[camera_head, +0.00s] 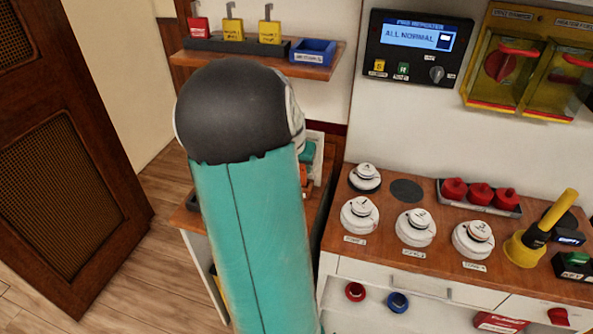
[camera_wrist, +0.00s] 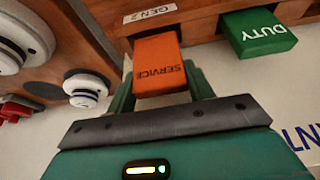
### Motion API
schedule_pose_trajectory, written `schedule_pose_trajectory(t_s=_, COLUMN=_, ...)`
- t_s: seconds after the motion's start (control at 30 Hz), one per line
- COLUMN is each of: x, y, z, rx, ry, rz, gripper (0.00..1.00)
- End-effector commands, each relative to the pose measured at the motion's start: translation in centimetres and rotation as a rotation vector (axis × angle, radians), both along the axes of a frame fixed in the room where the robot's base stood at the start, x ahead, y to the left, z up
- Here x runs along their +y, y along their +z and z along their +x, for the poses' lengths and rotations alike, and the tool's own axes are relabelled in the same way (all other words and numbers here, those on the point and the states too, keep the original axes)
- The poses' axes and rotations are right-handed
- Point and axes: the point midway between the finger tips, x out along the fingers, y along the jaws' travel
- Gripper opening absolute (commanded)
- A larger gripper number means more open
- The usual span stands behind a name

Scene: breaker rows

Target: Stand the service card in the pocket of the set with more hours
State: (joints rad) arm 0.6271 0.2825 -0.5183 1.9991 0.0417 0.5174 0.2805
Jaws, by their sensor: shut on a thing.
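The orange service card (camera_wrist: 160,62) is between the two green fingers of my gripper (camera_wrist: 160,84) in the wrist view, and the gripper is shut on it. Its far edge is at a wooden ledge (camera_wrist: 200,20) just below the "GEN 2" label (camera_wrist: 150,12). I cannot tell whether it is in a pocket or only in front of the ledge. A green "DUTY" card (camera_wrist: 259,32) stands at the same ledge to the right. In the head view my arm hides most of this spot. No hours reading is legible in either view.
In the head view, a wooden counter (camera_head: 385,235) on the right carries white detectors (camera_head: 416,228), red pieces (camera_head: 480,194) and a yellow-handled tool (camera_head: 545,225). A shelf (camera_head: 320,70) with tags and a blue bin (camera_head: 313,51) is above. Open floor (camera_head: 130,265) lies at left.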

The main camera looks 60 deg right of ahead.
Motion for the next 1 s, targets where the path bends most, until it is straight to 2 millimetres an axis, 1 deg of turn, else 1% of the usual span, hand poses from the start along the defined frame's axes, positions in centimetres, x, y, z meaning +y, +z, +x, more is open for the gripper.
schedule_pose_trajectory(t_s=0.03, x=0.1, y=-1.0, z=-0.1, rx=0.003, ry=-0.001, rz=0.006, gripper=0.26)
schedule_pose_trajectory(t_s=0.13, x=0.1, y=-2.2, z=-0.1, rx=0.003, ry=0.0, rz=0.004, gripper=0.26)
schedule_pose_trajectory(t_s=0.5, x=0.1, y=-2.6, z=0.0, rx=0.001, ry=0.0, rz=0.003, gripper=0.26)
schedule_pose_trajectory(t_s=0.53, x=0.1, y=-2.6, z=0.0, rx=0.0, ry=0.0, rz=0.003, gripper=0.56)
schedule_pose_trajectory(t_s=0.6, x=0.1, y=-2.6, z=0.0, rx=0.0, ry=0.0, rz=0.002, gripper=0.7)
schedule_pose_trajectory(t_s=0.63, x=0.1, y=-2.6, z=0.0, rx=0.0, ry=0.0, rz=0.002, gripper=0.74)
schedule_pose_trajectory(t_s=0.9, x=0.1, y=-2.5, z=0.0, rx=0.001, ry=0.001, rz=0.002, gripper=0.74)
schedule_pose_trajectory(t_s=1.0, x=0.2, y=-2.1, z=0.0, rx=0.0, ry=0.002, rz=0.001, gripper=0.74)
